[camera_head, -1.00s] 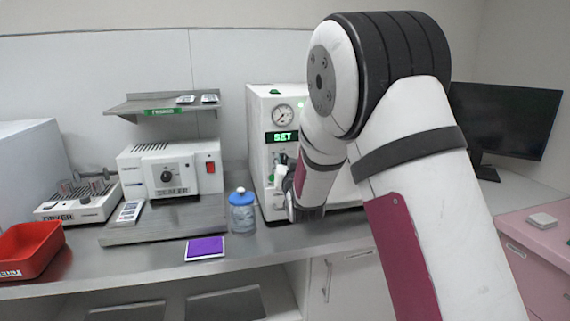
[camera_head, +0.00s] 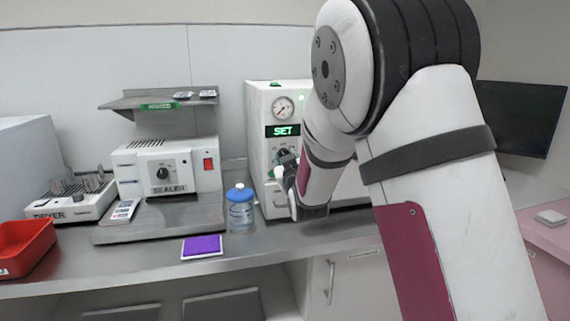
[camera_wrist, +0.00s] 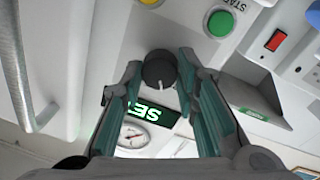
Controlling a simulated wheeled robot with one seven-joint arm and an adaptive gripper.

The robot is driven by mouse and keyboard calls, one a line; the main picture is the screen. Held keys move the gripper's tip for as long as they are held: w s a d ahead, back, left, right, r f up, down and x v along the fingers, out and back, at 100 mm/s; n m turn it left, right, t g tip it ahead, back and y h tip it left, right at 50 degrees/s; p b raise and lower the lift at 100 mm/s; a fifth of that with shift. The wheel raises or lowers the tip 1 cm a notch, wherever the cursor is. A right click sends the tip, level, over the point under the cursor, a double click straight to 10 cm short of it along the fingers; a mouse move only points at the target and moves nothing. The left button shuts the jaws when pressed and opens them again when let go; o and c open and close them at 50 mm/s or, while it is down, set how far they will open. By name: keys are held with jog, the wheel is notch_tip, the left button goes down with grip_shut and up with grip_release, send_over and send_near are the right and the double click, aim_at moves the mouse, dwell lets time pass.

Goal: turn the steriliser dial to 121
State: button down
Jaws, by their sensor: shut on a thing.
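The steriliser (camera_head: 262,150) is a white cabinet on the counter, partly hidden behind my arm. Its green display (camera_head: 283,131) reads SET, below a round gauge (camera_head: 283,107). The black steriliser dial (camera_wrist: 160,70) lies between my fingertips in the wrist view, where the display (camera_wrist: 150,112) appears upside down. My gripper (camera_wrist: 160,65) is shut on the dial, one finger on each side. In the head view my gripper (camera_head: 284,165) is at the steriliser's front, small and partly hidden by my wrist. The dial's scale numbers cannot be read.
A green button (camera_wrist: 220,22) is close to the dial. A blue-capped bottle (camera_head: 241,212) stands left of the steriliser, near a purple pad (camera_head: 202,246). The sealer (camera_head: 170,168), a shelf (camera_head: 125,102), the dryer (camera_head: 60,208) and a red bin (camera_head: 24,250) are further left.

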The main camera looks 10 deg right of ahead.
jog(key=shift+n+b, duration=0.85)
jog(key=shift+n, duration=1.15)
jog(key=shift+y, duration=0.3)
jog(key=c, duration=1.2)
grip_release()
jog(key=shift+s, duration=0.15)
jog(key=s, duration=1.1)
jog(key=shift+s+a+f, duration=0.3)
jog(key=shift+s+f, duration=0.05)
jog(key=shift+f, duration=0.05)
